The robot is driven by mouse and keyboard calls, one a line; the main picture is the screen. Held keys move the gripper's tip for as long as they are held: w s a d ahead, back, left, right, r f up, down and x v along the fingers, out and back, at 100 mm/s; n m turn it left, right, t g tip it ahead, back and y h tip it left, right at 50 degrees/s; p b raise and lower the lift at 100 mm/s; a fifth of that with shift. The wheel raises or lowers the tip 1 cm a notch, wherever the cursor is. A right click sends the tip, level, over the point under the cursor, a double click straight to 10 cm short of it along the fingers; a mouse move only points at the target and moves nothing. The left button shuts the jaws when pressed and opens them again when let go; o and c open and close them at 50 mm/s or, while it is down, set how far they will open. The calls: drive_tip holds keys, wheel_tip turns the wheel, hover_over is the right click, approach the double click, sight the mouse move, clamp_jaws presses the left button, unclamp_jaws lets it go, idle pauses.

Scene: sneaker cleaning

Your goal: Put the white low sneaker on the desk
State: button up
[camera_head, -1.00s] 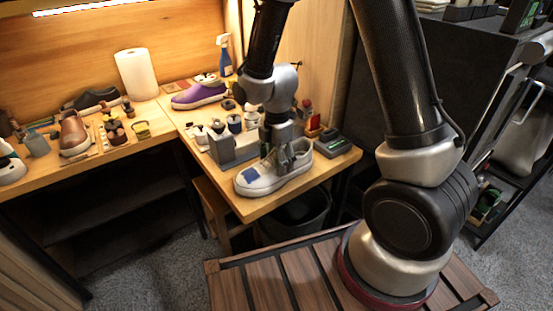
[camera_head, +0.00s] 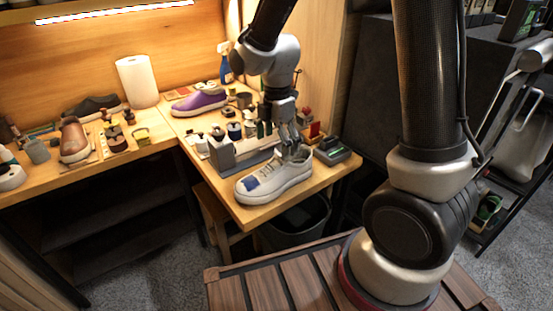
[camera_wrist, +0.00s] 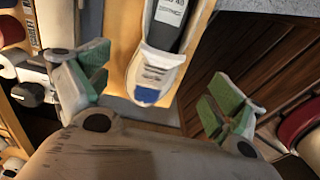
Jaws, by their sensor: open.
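The white low sneaker (camera_head: 285,181), with a blue patch near its toe, stands upright on the front corner of the wooden desk (camera_head: 247,217). My gripper (camera_head: 290,152) is just above the shoe's heel and collar, with its fingers spread. In the wrist view the shoe (camera_wrist: 143,84) shows between the two green-padded fingers of my gripper (camera_wrist: 160,92), with visible gaps on both sides. My gripper is open and holds nothing. Part of the shoe's collar is hidden behind the fingers in the head view.
A grey block-shaped holder (camera_head: 222,152) stands just behind the sneaker. A dark green-topped box (camera_head: 332,150) is close on its right. A purple shoe (camera_head: 199,102), bottles and a paper roll (camera_head: 138,81) stand further back. A bin (camera_head: 297,222) is below the desk edge.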

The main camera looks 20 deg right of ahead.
wheel_tip(320, 180, up, 3)
drive_tip(key=shift+r, duration=0.2)
drive_tip(key=shift+d+r, duration=0.1)
drive_tip(key=shift+r, duration=0.15)
drive_tip(key=s+d+r+m+t, duration=0.4)
drive_tip(key=s+d+r+m, duration=1)
drive_tip(key=m, duration=0.7)
drive_tip(key=s+d, duration=0.2)
drive_tip(key=s, duration=0.2)
drive_tip(key=shift+s+r+m, duration=0.25)
drive_tip(key=shift+r+m, duration=0.05)
